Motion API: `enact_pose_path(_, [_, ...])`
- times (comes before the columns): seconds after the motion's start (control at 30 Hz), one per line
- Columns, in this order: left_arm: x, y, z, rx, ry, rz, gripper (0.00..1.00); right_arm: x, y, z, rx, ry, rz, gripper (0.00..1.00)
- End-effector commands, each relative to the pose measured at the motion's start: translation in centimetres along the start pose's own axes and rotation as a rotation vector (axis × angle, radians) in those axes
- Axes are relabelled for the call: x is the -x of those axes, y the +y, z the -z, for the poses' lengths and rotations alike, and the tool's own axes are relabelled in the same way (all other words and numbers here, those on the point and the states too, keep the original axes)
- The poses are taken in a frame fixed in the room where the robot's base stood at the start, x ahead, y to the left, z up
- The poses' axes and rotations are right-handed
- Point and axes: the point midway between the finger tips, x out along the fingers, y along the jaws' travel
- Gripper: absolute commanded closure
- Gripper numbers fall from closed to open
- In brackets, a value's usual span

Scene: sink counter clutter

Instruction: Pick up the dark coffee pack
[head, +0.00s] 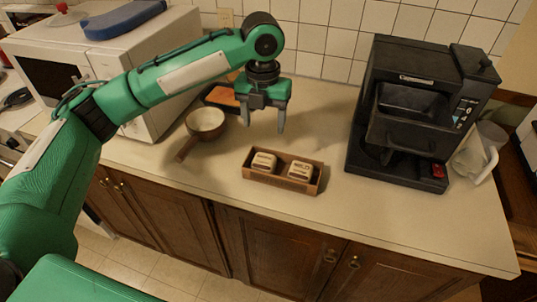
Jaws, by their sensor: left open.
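A small brown open box (284,183) sits near the front of the counter and holds two small tan packs with dark lettering, a left pack (263,162) and a right pack (301,170). The print is too small to read, and I cannot tell which is the dark coffee pack. My left gripper (265,118) points down above the counter, behind the box in the picture. It is open, with nothing between its fingers. My right gripper is not in view.
A brown pan with a pale inside (206,121) stands left of the box, its handle toward the front. An orange-brown item (222,97) lies behind it. A white microwave (135,60) is at left, a black coffee machine (415,110) at right. The front right counter is clear.

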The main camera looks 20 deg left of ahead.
Motion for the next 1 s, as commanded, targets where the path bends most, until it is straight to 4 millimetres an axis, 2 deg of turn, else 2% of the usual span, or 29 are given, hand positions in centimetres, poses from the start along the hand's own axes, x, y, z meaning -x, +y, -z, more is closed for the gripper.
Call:
enact_pose_path(0.33, [-6.5,0.0,0.1,0.000,0.004,-0.001,0.36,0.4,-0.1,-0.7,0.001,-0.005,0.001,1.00])
enact_pose_path(0.57, [-8.2,-0.1,0.1,0.001,0.001,0.000,0.36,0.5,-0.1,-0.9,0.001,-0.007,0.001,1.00])
enact_pose_path(0.83, [-12.0,-0.2,0.3,0.001,0.003,-0.001,0.36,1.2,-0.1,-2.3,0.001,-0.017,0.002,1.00])
enact_pose_path(1.0, [-13.2,-0.2,0.2,0.001,0.000,-0.001,0.36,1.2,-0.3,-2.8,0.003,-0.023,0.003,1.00])
